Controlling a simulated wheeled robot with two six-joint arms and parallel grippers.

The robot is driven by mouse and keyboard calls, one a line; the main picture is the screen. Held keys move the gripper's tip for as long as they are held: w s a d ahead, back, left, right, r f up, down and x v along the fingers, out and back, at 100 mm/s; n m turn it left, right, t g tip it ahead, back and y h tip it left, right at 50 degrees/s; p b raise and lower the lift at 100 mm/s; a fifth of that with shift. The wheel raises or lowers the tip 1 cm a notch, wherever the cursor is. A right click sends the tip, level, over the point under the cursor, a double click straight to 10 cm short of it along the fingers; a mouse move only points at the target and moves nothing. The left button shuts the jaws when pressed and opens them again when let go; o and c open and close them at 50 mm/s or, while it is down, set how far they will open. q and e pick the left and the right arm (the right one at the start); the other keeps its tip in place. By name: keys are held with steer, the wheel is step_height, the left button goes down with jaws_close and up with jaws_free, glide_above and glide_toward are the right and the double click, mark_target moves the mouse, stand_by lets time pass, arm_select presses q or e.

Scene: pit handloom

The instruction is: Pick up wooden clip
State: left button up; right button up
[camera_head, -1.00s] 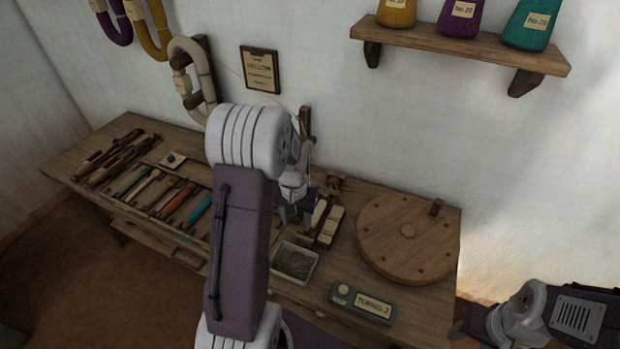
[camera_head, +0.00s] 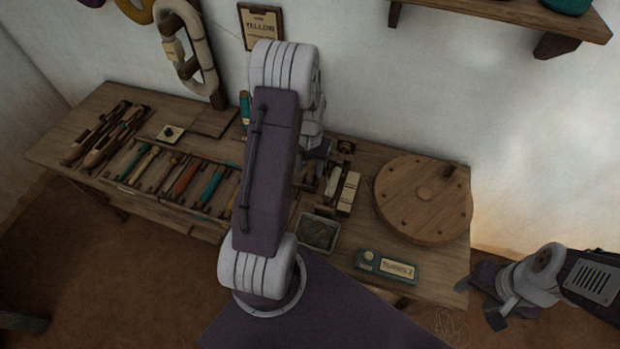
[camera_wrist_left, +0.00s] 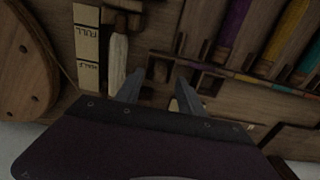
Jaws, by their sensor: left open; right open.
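A pale, narrow wooden piece (camera_wrist_left: 118,60), which may be the wooden clip, lies beside a cream block marked FULL and HALF (camera_wrist_left: 87,45) in the left wrist view. In the head view the pale piece (camera_head: 333,181) is close to the right of my left gripper. My left gripper (camera_wrist_left: 158,92) is open and empty over the bench, one finger close to the pale piece. In the head view my left arm largely hides this gripper. My right gripper (camera_head: 487,297) is open and empty at the lower right, off the bench's right end.
A round wooden disc (camera_head: 415,205) lies on the bench's right end. A grey tray (camera_head: 316,233) and a labelled box (camera_head: 387,266) are near the front edge. Slots with coloured tools (camera_head: 185,178) and a group of wooden shuttles (camera_head: 103,135) are to the left.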

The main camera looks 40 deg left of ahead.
mark_target(310, 173)
arm_select(q)
step_height(310, 173, down, 3)
steer(key=shift+d+f, duration=0.1)
steer(key=shift+d, duration=0.05)
steer(key=shift+f, duration=0.15)
jaws_close()
